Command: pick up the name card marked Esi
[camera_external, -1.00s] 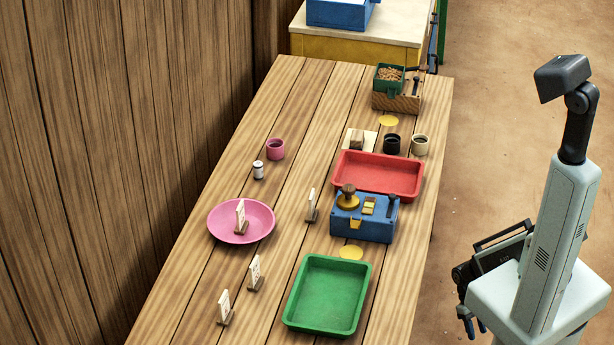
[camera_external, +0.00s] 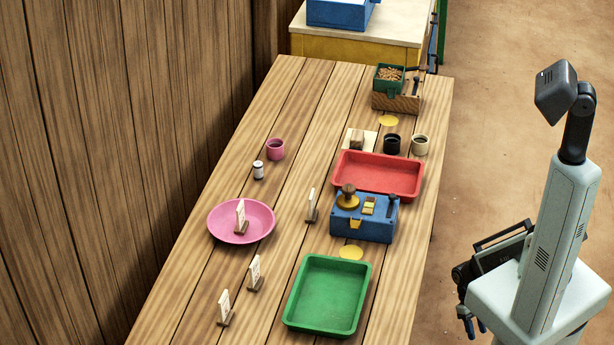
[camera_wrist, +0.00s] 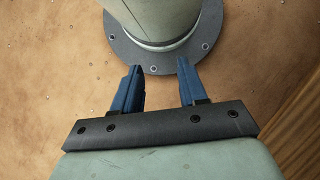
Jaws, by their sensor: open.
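Several small white name cards stand upright in brown holders on the wooden table. One card (camera_external: 240,216) stands in the pink plate (camera_external: 214,228). Another card (camera_external: 311,205) stands left of the blue box. Two more cards stand near the front left, one (camera_external: 254,272) behind the other (camera_external: 224,307). Their writing is too small to read, so I cannot tell which is Esi. My gripper (camera_external: 473,327) hangs low beside my base, right of the table and away from every card. In the wrist view, its blue fingers (camera_wrist: 161,90) are apart with nothing between them.
A green tray (camera_external: 290,318) and a red tray (camera_external: 421,191) lie along the table's right side, with a blue box (camera_external: 372,229) between them. A pink cup (camera_external: 276,149), small jar (camera_external: 258,170), black cup (camera_external: 392,145) and beige cup (camera_external: 421,146) stand farther back.

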